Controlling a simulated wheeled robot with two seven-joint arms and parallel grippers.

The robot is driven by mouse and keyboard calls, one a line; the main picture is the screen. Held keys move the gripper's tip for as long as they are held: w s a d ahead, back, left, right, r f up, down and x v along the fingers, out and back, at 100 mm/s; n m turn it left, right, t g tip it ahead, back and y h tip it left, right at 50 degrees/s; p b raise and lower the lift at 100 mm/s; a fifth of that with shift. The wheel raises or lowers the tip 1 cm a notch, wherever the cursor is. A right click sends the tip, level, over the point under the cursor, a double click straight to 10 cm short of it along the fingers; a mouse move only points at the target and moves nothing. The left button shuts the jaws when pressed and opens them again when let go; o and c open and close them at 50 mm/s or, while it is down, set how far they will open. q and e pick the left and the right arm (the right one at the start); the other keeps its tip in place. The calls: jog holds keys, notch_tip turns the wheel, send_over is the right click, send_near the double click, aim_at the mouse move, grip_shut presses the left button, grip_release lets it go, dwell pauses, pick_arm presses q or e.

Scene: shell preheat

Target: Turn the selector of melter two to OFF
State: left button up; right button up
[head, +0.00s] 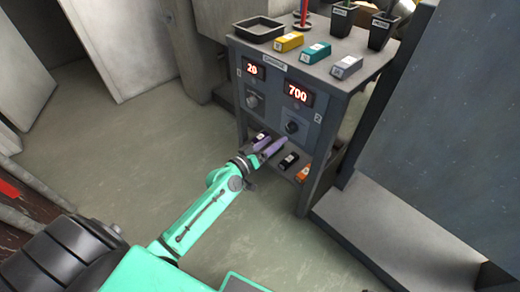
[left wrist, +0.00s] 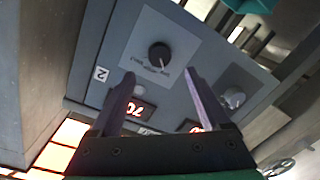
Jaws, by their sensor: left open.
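Melter two's selector is a dark round knob (head: 292,127) on the grey panel, below the red display (head: 298,93) reading 700 and beside the label 2. In the left wrist view, the knob (left wrist: 159,54) appears upside down, with a pale pointer mark and small lettering too small to read. My left gripper (head: 274,147) is open and empty, in front of the panel and a little below the knob. In the left wrist view, the knob lies beyond the gap between its fingertips (left wrist: 159,76), apart from them. My right gripper is not in view.
Melter one's knob (head: 252,100) and its display (head: 252,69) reading 20 are at left. Above, the cabinet top (head: 330,82) holds a black tray (head: 259,29), several coloured blocks and dark pots. A lower shelf holds more blocks, including an orange one (head: 303,173). Floor at left is clear.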

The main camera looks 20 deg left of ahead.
pick_arm(q)
jog(key=v, duration=0.7)
jog(key=shift+s, duration=0.1)
